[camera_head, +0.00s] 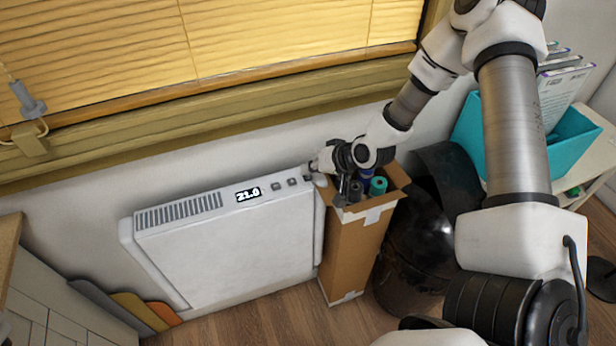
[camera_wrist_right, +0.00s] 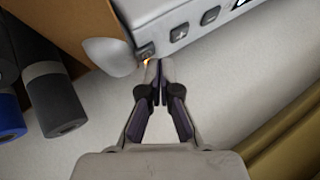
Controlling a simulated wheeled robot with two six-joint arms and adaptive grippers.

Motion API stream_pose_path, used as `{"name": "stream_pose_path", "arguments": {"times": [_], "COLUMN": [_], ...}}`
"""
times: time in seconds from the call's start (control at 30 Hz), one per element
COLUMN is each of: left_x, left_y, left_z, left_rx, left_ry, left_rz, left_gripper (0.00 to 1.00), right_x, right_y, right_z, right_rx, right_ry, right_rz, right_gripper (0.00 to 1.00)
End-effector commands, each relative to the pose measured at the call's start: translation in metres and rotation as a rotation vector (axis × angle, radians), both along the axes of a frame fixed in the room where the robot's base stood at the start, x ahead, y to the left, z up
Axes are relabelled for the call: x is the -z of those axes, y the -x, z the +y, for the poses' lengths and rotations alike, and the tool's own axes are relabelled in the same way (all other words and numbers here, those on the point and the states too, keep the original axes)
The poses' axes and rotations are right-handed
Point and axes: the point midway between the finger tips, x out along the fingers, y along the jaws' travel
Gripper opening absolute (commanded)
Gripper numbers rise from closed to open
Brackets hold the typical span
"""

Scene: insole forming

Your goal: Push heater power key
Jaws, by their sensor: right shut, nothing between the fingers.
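A white heater (camera_head: 235,255) stands against the wall, its display (camera_head: 248,194) reading 21.0. Two grey keys (camera_head: 284,184) sit right of the display. In the right wrist view a third key, the power key (camera_wrist_right: 146,50), sits at the end of the row beside an orange glow. My right gripper (camera_head: 315,167) is shut and empty at the heater's top right end. In the wrist view its fingertips (camera_wrist_right: 157,68) are right at the edge of that key. I cannot tell whether they touch it. My left gripper is not in view.
A tall cardboard box (camera_head: 352,245) with rolls, one teal (camera_head: 378,186), stands close right of the heater under my right wrist. A black bin (camera_head: 415,250) and a teal container (camera_head: 570,135) are further right. A window with blinds (camera_head: 220,35) is above.

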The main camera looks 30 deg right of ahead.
Motion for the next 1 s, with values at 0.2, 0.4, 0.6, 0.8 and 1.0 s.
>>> {"name": "stream_pose_path", "arguments": {"times": [0.2, 0.4, 0.6, 0.8, 1.0], "left_x": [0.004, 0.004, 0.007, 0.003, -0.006], "left_y": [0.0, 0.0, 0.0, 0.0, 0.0], "left_z": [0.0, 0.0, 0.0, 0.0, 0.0], "left_rx": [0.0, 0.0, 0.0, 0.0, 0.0], "left_ry": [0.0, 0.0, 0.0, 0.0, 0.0], "left_rz": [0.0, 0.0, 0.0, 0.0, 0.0], "left_gripper": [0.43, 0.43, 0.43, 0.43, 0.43], "right_x": [0.004, 0.004, 0.007, 0.003, -0.007], "right_y": [0.0, 0.0, 0.0, 0.0, 0.0], "right_z": [0.0, 0.0, 0.0, 0.0, 0.0], "right_rx": [0.0, 0.0, 0.0, 0.0, -0.001], "right_ry": [0.0, 0.0, 0.0, 0.0, 0.001], "right_rz": [0.0, 0.0, 0.0, 0.0, 0.0], "right_gripper": [0.0, 0.0, 0.0, 0.0, 0.0]}}
